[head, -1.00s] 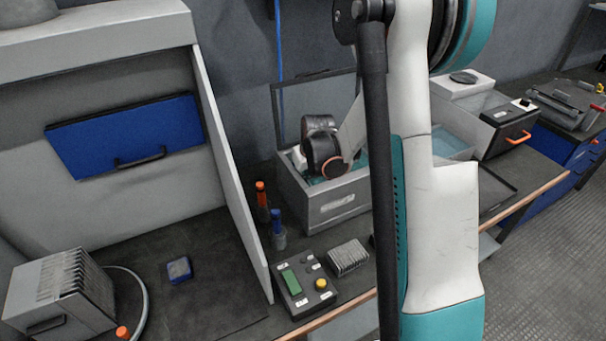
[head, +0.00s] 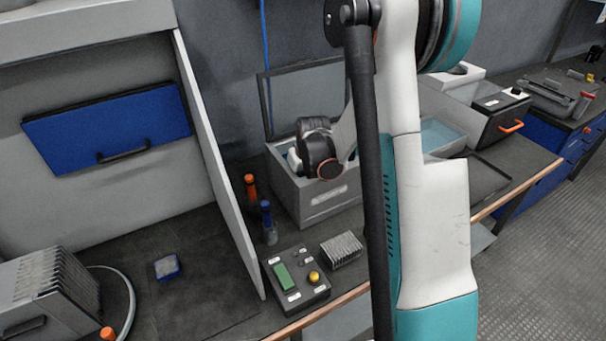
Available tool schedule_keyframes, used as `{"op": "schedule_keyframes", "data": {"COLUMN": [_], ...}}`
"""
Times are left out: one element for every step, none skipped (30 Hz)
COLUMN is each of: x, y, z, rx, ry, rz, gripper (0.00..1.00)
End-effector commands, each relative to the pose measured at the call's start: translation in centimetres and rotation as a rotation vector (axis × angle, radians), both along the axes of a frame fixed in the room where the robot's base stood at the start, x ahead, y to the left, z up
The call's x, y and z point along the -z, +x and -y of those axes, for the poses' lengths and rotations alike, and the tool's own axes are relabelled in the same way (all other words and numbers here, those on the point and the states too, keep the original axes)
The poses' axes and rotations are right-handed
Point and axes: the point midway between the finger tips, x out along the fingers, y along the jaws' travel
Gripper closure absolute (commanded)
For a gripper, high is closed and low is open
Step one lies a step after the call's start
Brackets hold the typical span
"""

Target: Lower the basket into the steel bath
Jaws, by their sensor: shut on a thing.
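The steel bath (head: 318,207) is a grey open-topped box on the bench, with a label on its front and a raised lid frame behind it. My gripper (head: 297,160) is low over the bath's opening, under my dark wrist. The wrist and the bath's front wall hide the fingertips. The basket itself is not visible; it is hidden behind the wrist and bath wall. The gripper is shut on it. I cannot see how deep the basket sits or whether it touches the bath.
A second tank with bluish liquid (head: 441,136) stands right of my arm. A cabinet side panel (head: 218,165) rises at left.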

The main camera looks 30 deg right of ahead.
Motion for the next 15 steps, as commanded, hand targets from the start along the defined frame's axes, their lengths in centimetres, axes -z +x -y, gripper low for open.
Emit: {"op": "schedule_keyframes", "data": {"x": [1.03,1.03,1.03,1.03,1.04,1.04,1.04,1.05,1.05,1.05,1.06,1.06,1.06,1.06,1.07], "y": [-0.16,-0.16,-0.16,-0.17,-0.17,-0.17,-0.17,-0.17,-0.17,-0.17,-0.16,-0.16,-0.16,-0.16,-0.16], "z": [-0.89,-0.89,-0.88,-0.88,-0.87,-0.87,-0.87,-0.88,-0.88,-0.89,-0.90,-0.90,-0.91,-0.91,-0.91], "rx": [-0.010,-0.010,-0.010,-0.010,-0.009,-0.009,-0.010,-0.010,-0.011,-0.011,-0.012,-0.013,-0.014,-0.014,-0.014], "ry": [0.003,0.003,0.003,0.003,0.002,0.002,0.002,0.002,0.002,0.002,0.002,0.003,0.002,0.002,0.002], "rz": [-0.007,-0.007,-0.007,-0.007,-0.007,-0.007,-0.007,-0.007,-0.007,-0.007,-0.007,-0.007,-0.007,-0.007,-0.007], "gripper": [1.00,1.00,1.00,1.00,1.00,0.83,0.77,0.70,0.67,0.67,0.67,0.67,0.67,0.67,0.67]}}
